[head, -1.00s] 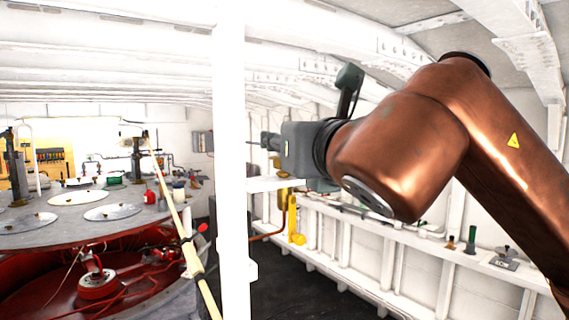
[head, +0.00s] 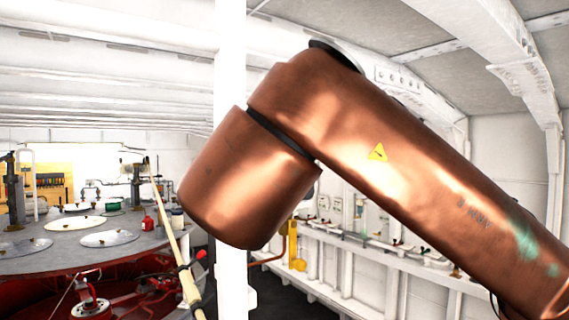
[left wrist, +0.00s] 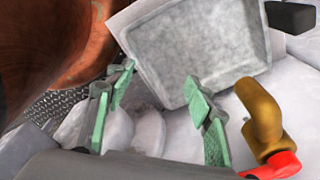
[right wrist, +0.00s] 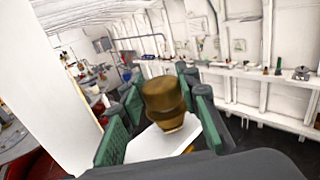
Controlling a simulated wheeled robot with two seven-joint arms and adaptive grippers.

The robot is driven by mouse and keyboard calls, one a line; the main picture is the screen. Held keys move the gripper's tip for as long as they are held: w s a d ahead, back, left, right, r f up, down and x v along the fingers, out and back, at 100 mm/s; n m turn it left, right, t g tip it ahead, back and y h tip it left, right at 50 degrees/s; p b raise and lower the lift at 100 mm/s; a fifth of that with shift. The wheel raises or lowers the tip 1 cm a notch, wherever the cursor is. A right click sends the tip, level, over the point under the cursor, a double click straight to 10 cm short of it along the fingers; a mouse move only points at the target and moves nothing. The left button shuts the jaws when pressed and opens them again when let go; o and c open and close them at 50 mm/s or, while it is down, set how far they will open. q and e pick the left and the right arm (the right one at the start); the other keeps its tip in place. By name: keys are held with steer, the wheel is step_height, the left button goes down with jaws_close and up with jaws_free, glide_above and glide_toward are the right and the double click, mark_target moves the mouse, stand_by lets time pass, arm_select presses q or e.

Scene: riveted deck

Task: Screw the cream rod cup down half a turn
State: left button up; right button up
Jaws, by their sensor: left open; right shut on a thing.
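In the right wrist view a brass-coloured cup (right wrist: 163,97) with a rounded cap stands between the green-padded fingers of my right gripper (right wrist: 160,84). The gripper is shut on it. A pale flat surface lies below the cup. I cannot tell whether this is the cream rod cup. In the head view my copper right arm hides the gripper and the cup. My left gripper (left wrist: 158,80) is open and empty in the left wrist view. A pale grey square panel (left wrist: 205,50) is just beyond its fingers.
A white post (head: 232,285) stands in the middle of the head view. A long cream rod (head: 178,245) leans across the round grey table (head: 75,228) at left. A brass bent pipe with a red end (left wrist: 262,115) is right of my left fingers. A white wall shelf (head: 370,250) runs right.

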steer(key=shift+r, duration=0.15)
steer(key=o, duration=1.2)
